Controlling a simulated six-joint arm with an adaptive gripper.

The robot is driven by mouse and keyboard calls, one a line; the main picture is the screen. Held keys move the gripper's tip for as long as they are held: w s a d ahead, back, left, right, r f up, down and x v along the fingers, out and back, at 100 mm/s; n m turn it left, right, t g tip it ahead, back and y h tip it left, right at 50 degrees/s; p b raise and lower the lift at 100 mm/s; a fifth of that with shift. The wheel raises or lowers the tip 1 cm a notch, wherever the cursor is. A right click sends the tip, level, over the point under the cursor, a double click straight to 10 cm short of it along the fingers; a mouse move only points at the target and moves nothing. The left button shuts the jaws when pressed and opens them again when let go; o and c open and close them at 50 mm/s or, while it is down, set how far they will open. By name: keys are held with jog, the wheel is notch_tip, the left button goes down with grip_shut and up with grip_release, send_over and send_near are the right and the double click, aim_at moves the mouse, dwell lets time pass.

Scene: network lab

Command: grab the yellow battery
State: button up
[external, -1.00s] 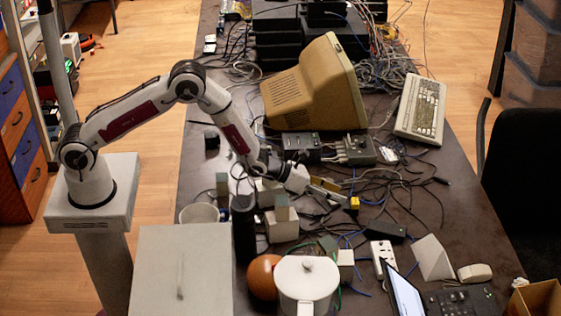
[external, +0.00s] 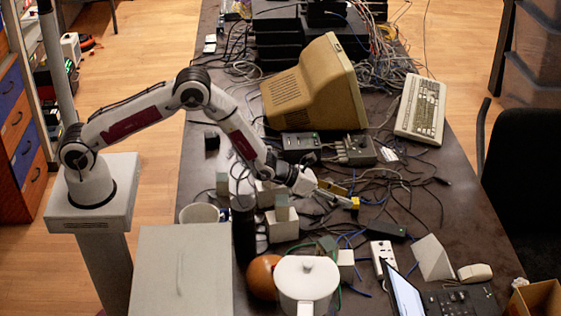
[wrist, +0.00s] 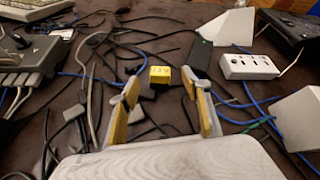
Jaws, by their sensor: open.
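The yellow battery (external: 355,203) is a small block lying on the dark table among cables. In the wrist view the yellow battery (wrist: 160,75) shows dark markings on its near face and lies just beyond the fingertips, centred between them. My gripper (external: 338,194) is low over the table, pointing right towards the battery and very close to it. In the wrist view my gripper (wrist: 161,90) is open and empty, its yellow-padded fingers spread to either side. Whether a finger touches the battery I cannot tell.
Loose cables surround the battery. A black adapter (external: 387,229), a white power strip (external: 383,256) and a white wedge (external: 432,257) lie at the near right. A grey device (external: 358,151) is behind. A white lidded pot (external: 306,281) and an orange ball (external: 263,277) stand in front.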

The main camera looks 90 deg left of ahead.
aim_at(355, 200)
dwell(0.4)
jog(key=shift+x, duration=2.65)
jog(key=shift+a+f, duration=0.1)
jog(key=shift+c, duration=0.4)
jog(key=c, duration=1.2)
